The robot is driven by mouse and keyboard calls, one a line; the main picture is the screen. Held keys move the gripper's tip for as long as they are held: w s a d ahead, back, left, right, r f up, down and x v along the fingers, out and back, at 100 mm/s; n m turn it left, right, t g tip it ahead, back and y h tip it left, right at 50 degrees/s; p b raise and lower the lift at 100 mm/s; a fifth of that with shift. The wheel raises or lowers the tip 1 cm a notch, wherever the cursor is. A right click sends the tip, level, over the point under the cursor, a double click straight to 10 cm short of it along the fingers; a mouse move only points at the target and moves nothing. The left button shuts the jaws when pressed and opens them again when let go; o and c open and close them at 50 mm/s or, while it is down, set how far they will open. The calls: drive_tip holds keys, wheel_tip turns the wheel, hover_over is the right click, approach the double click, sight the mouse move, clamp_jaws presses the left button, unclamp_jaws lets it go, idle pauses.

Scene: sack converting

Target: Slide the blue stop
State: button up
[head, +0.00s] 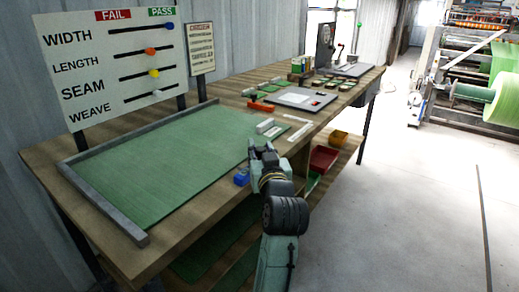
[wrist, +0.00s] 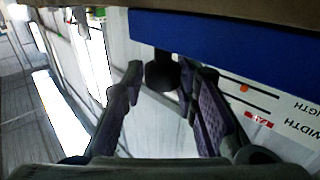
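My gripper (head: 262,148) is at the table's front edge, just right of the stop. In the wrist view its fingers (wrist: 160,82) are apart. The knob is between the fingertips, nearer the right one, with a gap to the left one; contact is unclear.
A green sheet (head: 165,160) lies by grey rails (head: 105,205). The slider board (head: 115,60) behind has a blue knob (head: 170,25) under PASS. A grey plate (head: 300,98), white blocks and an orange piece (head: 261,106) lie farther right. A red bin (head: 323,158) is below.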

drive_tip(key=o, duration=0.4)
drive_tip(key=s, duration=0.2)
drive_tip(key=s+d, duration=0.1)
drive_tip(key=s, duration=0.4)
drive_tip(key=shift+s+d, duration=0.15)
drive_tip(key=shift+s, duration=0.1)
